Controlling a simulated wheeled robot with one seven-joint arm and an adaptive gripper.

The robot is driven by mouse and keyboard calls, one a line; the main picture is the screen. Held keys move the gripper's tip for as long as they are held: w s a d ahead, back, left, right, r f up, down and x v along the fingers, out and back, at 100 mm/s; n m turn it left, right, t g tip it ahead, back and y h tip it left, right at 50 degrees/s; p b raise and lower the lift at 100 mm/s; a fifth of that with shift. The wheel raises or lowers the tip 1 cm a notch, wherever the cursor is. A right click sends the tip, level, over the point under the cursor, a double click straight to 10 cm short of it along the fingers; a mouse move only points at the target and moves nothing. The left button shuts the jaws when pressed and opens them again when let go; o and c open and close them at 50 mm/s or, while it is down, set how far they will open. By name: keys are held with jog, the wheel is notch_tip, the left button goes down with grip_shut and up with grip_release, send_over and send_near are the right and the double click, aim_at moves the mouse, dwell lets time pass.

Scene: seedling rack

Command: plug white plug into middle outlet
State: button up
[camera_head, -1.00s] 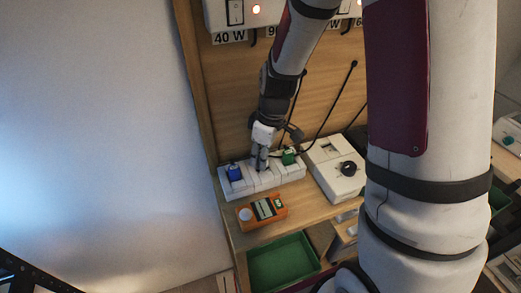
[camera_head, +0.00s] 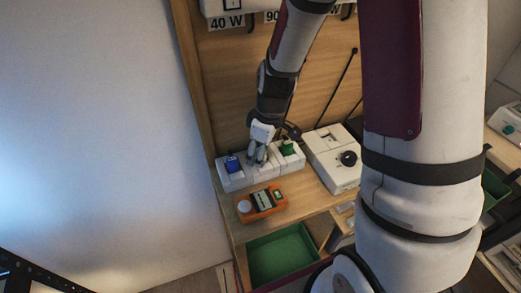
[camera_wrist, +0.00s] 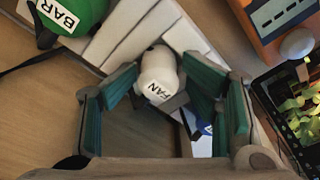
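The white plug marked FAN (camera_wrist: 158,72) stands at the middle of the white outlet strip (camera_head: 234,182), between a green plug and a blue one. How deep it sits in the middle outlet is hidden. My gripper (camera_head: 258,160) is over the strip's middle. In the wrist view its green-padded fingers are spread on either side of the white plug, with a narrow gap at each side. In the head view the fingers largely hide the plug. The strip also shows in the wrist view (camera_wrist: 130,45).
The blue plug (camera_head: 233,164) is left on the strip, and the green plug marked BAR (camera_head: 288,148) right. An orange meter (camera_head: 262,203) lies in front. A white box with a black knob (camera_head: 335,160) stands right. A green drawer (camera_head: 280,258) is open below.

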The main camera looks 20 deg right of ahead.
jog(key=shift+s+d, duration=0.1)
jog(key=shift+s, duration=0.05)
dwell(0.3)
jog(key=shift+r, duration=0.45)
notch_tip(320, 180, up, 11)
jog(key=s+d, duration=0.1)
jog(key=shift+d, duration=0.1)
jog(key=s+a+r+m+t+h, duration=0.1)
jog(key=s+r+m+t, duration=0.3)
jog(key=s+r+m, duration=0.5)
jog(key=s+r, duration=0.6)
jog(key=s, duration=0.2)
jog(key=shift+s+a, duration=0.15)
jog(key=shift+s, duration=0.05)
